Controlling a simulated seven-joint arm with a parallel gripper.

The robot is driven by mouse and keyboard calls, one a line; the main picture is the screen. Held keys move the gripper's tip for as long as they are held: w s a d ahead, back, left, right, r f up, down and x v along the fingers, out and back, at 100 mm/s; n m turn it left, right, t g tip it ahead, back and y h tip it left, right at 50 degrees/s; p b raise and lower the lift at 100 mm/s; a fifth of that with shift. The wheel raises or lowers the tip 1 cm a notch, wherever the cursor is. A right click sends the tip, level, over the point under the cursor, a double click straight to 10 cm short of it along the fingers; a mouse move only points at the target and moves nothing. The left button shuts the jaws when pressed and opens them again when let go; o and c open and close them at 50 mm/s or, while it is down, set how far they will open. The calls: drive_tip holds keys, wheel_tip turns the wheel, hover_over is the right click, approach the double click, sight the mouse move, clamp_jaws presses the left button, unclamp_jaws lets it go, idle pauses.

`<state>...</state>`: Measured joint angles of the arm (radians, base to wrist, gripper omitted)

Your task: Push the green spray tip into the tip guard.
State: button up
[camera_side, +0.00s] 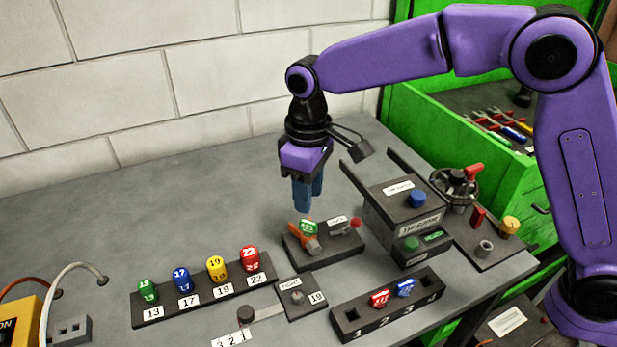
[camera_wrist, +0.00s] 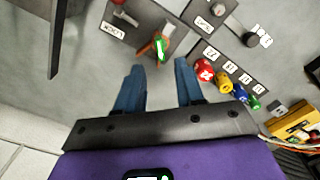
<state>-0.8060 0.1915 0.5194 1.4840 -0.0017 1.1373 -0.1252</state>
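The green spray tip (camera_side: 308,227) carries a white label and sits at the orange tip guard (camera_side: 313,246) on a small dark block in the side view. How deep the tip sits in the guard I cannot tell. In the wrist view the green tip (camera_wrist: 162,48) and the orange guard (camera_wrist: 144,48) lie just ahead of my fingertips. My gripper (camera_side: 308,205) points down above the dark block, with clear air between. Its blue fingers are apart with nothing between them, as the wrist view of the gripper (camera_wrist: 160,68) shows.
A dark rack (camera_side: 205,300) with several coloured tips stands at left, and a slotted rack (camera_side: 350,325) with red and blue tips in front. A grey box with a blue knob (camera_side: 417,198) stands close on the right. The back left table is clear.

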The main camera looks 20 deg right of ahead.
sight(309, 222)
drive_tip(key=shift+f, duration=3.45)
clamp_jaws()
